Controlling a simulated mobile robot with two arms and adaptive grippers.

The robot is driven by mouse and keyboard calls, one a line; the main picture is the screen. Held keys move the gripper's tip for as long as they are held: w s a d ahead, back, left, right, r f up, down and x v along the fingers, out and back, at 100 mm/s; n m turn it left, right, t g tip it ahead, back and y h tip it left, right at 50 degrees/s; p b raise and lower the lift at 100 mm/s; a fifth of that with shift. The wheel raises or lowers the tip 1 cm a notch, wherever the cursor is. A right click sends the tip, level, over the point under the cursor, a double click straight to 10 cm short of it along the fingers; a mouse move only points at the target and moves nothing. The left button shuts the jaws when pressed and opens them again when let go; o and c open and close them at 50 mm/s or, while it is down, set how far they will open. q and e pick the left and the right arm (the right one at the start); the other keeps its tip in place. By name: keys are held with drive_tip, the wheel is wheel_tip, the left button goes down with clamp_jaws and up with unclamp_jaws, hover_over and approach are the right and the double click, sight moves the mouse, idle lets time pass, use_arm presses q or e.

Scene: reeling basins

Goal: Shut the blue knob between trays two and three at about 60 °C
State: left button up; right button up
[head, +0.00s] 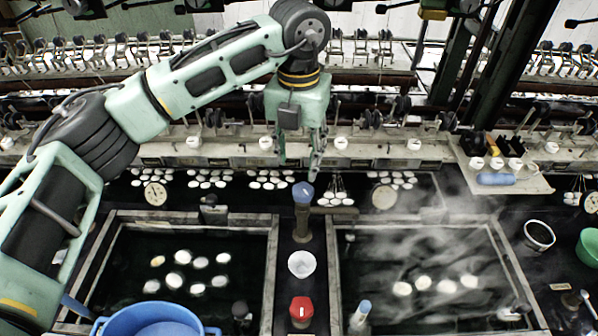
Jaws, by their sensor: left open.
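The blue knob (303,193) stands on a dark post on the strip between two water trays. The left tray (120,216) and the steaming right tray (420,217) both hold white cocoons. My left gripper (299,166) points down with its fingers apart, just above and behind the knob in the picture; I cannot tell whether it touches it. A round dial (384,196) sits behind the right tray and another dial (155,193) behind the left one. Their readings are too small to tell. My right gripper is not in view.
A red knob (301,308) and a white bowl (301,264) are on the same strip, nearer me. A blue basin (150,324) is at the front left. A shelf with a blue roll (497,179) is at right. Machinery lines the back.

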use_arm(q)
drive_tip(key=shift+r, duration=1.9)
idle(3.7)
